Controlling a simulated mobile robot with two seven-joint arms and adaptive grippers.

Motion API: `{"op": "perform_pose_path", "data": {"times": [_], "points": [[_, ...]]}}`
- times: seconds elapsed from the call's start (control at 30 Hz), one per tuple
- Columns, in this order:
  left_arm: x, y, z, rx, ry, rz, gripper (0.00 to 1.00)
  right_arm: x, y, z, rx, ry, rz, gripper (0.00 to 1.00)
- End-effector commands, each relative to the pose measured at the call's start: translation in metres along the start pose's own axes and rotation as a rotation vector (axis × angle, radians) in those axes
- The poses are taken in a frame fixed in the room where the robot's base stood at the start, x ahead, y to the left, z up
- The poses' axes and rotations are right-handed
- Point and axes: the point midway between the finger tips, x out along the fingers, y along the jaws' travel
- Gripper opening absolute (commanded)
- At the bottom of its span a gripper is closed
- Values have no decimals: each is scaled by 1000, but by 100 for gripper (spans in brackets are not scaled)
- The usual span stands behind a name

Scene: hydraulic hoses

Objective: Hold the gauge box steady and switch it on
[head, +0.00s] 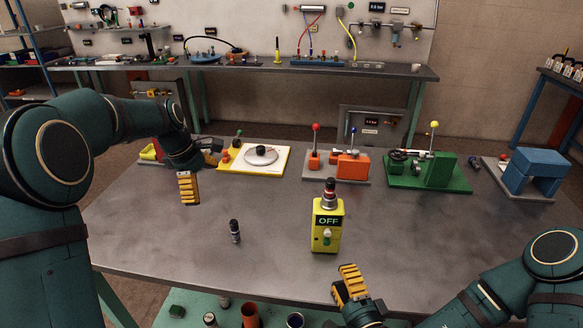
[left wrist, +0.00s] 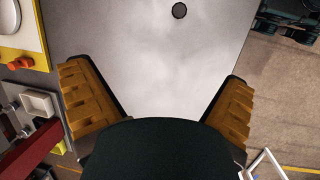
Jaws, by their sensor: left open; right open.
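The gauge box (head: 327,220) is yellow and stands upright on the grey table. Its dark display reads OFF, with a small pale and green knob (head: 327,237) below it. A dark and metallic fitting with a red band is on its top. My left gripper (head: 196,180) is open and empty above the table, well left of the box. Its spread fingers also show in the left wrist view (left wrist: 157,76), with bare tabletop between them. My right gripper (head: 347,284) is open near the table's front edge, just in front of and slightly right of the box, apart from it.
A small dark cylinder (head: 235,231) stands on the table left of the box. A white board with a disc (head: 262,157), an orange fixture (head: 350,163), a green fixture (head: 436,170) and a blue block (head: 535,172) line the back. The table between is clear.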

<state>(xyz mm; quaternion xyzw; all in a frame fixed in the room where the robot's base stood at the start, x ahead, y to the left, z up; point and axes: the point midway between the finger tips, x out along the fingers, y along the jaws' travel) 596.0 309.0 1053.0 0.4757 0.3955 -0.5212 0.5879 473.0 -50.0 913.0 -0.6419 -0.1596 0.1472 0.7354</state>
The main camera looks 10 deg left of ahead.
Motion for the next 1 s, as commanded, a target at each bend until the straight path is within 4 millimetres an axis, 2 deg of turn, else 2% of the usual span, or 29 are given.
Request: {"op": "perform_pose_path", "data": {"times": [0.03,0.2,0.3,0.43,0.5,0.63,0.77,1.0], "points": [[-6,11,27,-5,-15,8,100,0,0,0,0,0,0,46],[-13,29,114,-56,-73,-9,100,0,0,0,0,0,0,46],[-11,30,160,-80,-103,-39,100,0,0,0,0,0,0,46],[-8,26,205,-105,-130,-78,100,0,0,0,0,0,0,46],[-7,23,221,-114,-138,-94,100,0,0,0,0,0,0,46],[-5,20,237,-123,-146,-112,100,0,0,0,0,0,0,46],[3,18,242,-127,-147,-116,100,0,0,0,0,0,0,46],[40,14,246,-127,-146,-119,100,0,0,0,0,0,0,46]]}}
